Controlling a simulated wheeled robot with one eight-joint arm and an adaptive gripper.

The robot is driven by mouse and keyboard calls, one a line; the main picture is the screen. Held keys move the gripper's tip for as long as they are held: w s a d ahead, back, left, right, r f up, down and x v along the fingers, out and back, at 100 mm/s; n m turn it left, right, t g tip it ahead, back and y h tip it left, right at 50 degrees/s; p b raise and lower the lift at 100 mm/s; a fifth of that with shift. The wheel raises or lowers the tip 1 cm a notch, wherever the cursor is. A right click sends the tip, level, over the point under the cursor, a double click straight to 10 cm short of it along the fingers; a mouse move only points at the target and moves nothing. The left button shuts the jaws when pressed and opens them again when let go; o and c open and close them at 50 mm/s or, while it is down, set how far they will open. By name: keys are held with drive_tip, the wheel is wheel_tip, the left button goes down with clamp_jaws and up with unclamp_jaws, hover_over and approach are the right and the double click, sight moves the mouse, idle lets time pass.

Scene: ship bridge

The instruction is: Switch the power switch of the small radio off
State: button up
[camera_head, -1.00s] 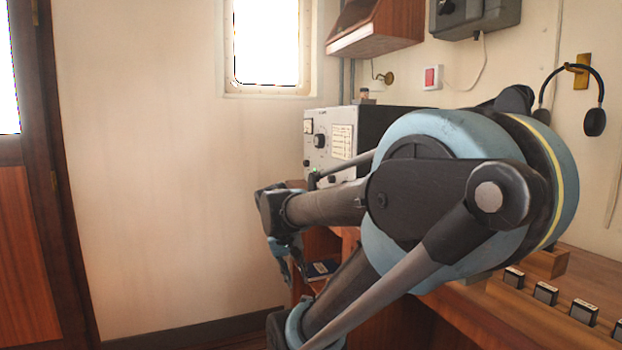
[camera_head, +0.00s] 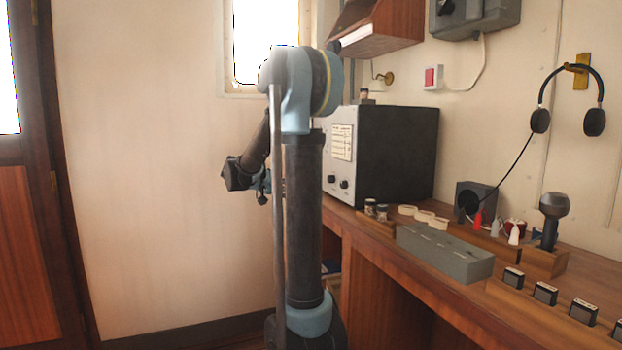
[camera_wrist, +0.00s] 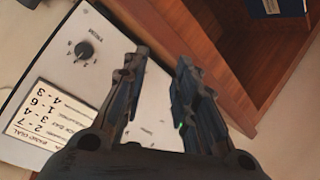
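The small radio (camera_head: 384,150), a box with a black side and pale front panel, stands on the wooden desk behind my arm. Its panel also shows in the wrist view (camera_wrist: 30,65), with a black knob (camera_wrist: 84,50) and a printed card (camera_wrist: 48,118). My gripper (camera_wrist: 162,62) is in front of the panel, its two fingers apart with nothing between the tips. A small green light (camera_wrist: 182,126) shows by the right finger. I cannot make out the power switch; the fingers cover part of the panel. In the head view my gripper (camera_head: 263,186) is partly hidden.
The wooden desk (camera_head: 385,245) holds a long grey box (camera_head: 445,252), a dark handset (camera_head: 552,215) and several small items. Headphones (camera_head: 567,95) hang on the wall. A wooden shelf opening (camera_wrist: 215,50) lies beside the panel. The floor side left of my arm looks clear.

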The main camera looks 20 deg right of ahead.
drive_tip(key=w+a+r+m+h, duration=0.2)
drive_tip(key=w+h, duration=0.1)
drive_tip(key=w, duration=0.5)
drive_tip(key=w+a+r+m+h, duration=0.1)
drive_tip(key=w+a+m+h, duration=0.15)
drive_tip(key=w, duration=0.45)
drive_tip(key=shift+t, duration=0.3)
drive_tip(key=w+d, duration=0.1)
drive_tip(key=d, duration=0.5)
drive_tip(key=w+d, duration=0.1)
drive_tip(key=d, duration=1)
drive_tip(key=shift+w+d, duration=0.4)
